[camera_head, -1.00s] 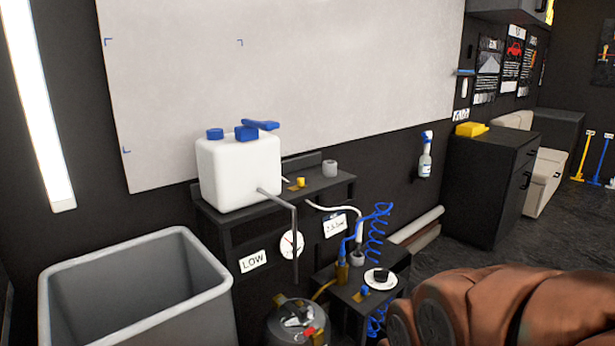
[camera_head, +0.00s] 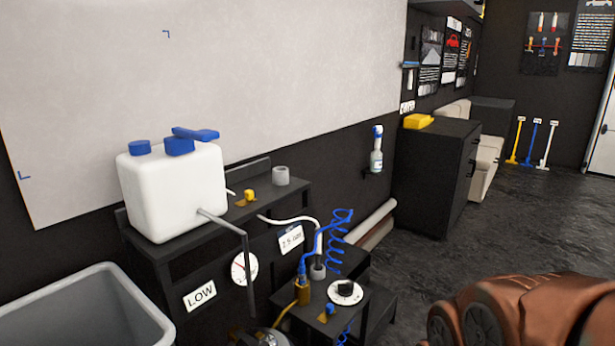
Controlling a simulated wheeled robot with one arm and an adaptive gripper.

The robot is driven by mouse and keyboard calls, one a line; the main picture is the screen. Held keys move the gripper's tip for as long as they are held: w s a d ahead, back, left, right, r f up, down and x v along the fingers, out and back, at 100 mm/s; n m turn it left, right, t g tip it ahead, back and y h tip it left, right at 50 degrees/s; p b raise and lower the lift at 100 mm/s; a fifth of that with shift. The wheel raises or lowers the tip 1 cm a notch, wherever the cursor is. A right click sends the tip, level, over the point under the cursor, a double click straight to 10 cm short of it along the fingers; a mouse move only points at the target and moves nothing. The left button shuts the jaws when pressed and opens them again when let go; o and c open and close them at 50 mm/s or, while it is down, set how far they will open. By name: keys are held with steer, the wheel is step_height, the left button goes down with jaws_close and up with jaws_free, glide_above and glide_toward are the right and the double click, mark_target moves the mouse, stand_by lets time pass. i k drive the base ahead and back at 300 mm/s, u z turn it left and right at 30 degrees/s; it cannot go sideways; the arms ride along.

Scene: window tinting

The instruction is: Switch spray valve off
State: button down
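A small yellow valve handle (camera_head: 250,196) stands on the upper dark shelf, right of the white tank (camera_head: 172,190) with blue caps. A small blue handle (camera_head: 327,310) on a brass-coloured base sits on the lower stand, beside a round white dial with a black knob (camera_head: 346,291). I cannot tell from the picture which handle is the spray valve, nor whether either is on or off. A coiled blue hose (camera_head: 340,240) runs from a brass fitting (camera_head: 302,289) on the lower stand. My gripper is not in view.
A grey bin (camera_head: 75,310) fills the lower left. A bent grey pipe (camera_head: 246,258) projects from the tank. A round gauge (camera_head: 244,268) and a LOW sign (camera_head: 199,296) are below the shelf. A dark cabinet (camera_head: 432,175) stands farther right. Open floor (camera_head: 530,215) lies right of it.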

mark_target(249, 193)
steer(key=z, duration=0.15)
steer(key=i, duration=0.95)
steer(key=u, duration=0.6)
